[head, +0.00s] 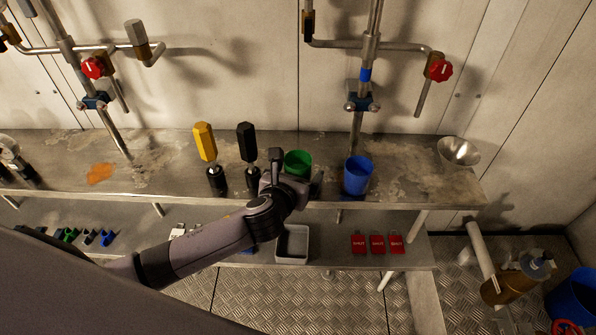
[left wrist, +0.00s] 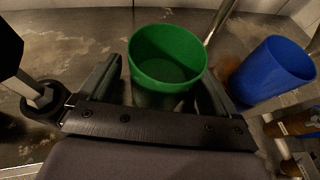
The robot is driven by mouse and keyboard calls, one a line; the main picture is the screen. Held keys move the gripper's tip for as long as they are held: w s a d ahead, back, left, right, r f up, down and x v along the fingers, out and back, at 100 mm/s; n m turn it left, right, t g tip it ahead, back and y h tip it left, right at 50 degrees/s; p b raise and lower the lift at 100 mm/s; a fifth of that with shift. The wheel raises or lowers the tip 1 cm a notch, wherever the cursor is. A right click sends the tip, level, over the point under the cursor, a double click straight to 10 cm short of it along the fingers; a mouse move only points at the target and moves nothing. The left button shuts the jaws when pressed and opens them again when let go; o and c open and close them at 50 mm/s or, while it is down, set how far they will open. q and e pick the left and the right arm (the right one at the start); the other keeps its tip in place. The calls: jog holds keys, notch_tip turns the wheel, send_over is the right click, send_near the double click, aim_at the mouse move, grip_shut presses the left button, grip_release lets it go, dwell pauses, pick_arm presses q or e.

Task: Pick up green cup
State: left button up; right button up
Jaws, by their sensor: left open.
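The green cup (head: 298,162) stands upright on the upper metal shelf in the head view, partly hidden behind my left gripper (head: 285,180). In the left wrist view the green cup (left wrist: 167,62) is between the two open fingers of my left gripper (left wrist: 157,90), with its open rim facing the camera. The fingers are on either side of the cup; I cannot tell whether they touch it. My right gripper is not in either view.
A blue cup (head: 358,175) stands just right of the green cup, and also shows in the left wrist view (left wrist: 270,70). A black-handled tool (head: 247,145) and a yellow-handled tool (head: 205,145) stand to the left. A metal bowl (head: 458,152) sits at the shelf's right end.

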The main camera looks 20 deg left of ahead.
pick_arm(q)
jog(key=c, duration=1.1)
jog(key=shift+o, duration=0.2)
jog(key=shift+r, duration=0.15)
